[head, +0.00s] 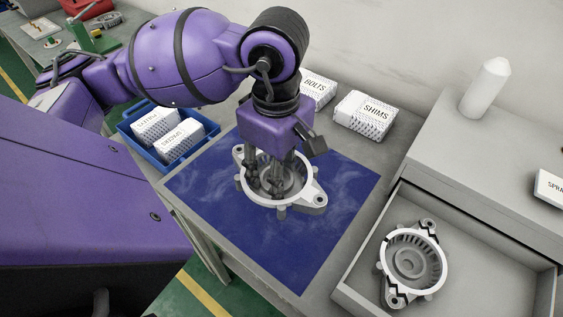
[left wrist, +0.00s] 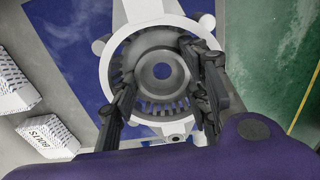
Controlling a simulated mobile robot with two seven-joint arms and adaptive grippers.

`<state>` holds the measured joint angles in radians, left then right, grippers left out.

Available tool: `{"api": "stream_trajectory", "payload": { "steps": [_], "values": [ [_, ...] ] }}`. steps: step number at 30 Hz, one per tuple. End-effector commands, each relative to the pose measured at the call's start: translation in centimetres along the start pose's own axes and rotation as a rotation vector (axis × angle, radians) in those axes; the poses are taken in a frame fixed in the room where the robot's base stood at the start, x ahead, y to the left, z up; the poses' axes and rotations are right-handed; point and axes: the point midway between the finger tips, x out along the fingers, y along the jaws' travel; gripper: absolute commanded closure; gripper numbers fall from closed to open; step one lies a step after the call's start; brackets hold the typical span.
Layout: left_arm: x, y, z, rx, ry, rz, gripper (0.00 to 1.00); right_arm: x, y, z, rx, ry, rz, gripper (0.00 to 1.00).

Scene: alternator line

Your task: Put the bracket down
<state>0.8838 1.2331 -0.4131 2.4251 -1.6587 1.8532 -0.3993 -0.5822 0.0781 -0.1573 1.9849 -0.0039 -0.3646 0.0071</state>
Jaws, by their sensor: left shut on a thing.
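A light grey, ring-shaped bracket (head: 309,196) with lugs is in my left gripper (head: 268,187), above the blue mat (head: 300,258) in the head view. The left wrist view shows the bracket (left wrist: 112,62) from above, with both fingers (left wrist: 163,100) reaching down at opposite sides of its ring. The left gripper is shut on it. The bracket looks about level; I cannot tell whether its underside touches the mat. My right gripper is in neither view.
A second bracket (head: 441,262) with black marks lies in a grey open tray (head: 497,225) at right. Behind the mat stand boxes marked BOLTS (head: 318,88) and SHIMS (head: 364,117). A blue bin (head: 176,172) holds two boxes. The mat's front is clear.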

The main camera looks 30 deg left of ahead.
Motion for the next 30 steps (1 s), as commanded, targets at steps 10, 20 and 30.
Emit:
{"api": "stream_trajectory", "payload": {
  "steps": [10, 20, 30],
  "values": [
    [3.8, 6.5, -4.4, -0.003, -0.002, -0.001, 1.0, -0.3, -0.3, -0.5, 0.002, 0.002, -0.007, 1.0],
    [7.8, 9.2, -6.2, 0.002, 0.0, 0.002, 1.0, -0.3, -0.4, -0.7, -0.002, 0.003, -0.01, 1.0],
    [10.9, 9.9, -6.7, 0.003, 0.0, 0.0, 1.0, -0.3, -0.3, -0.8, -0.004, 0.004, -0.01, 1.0]
  ]
}}
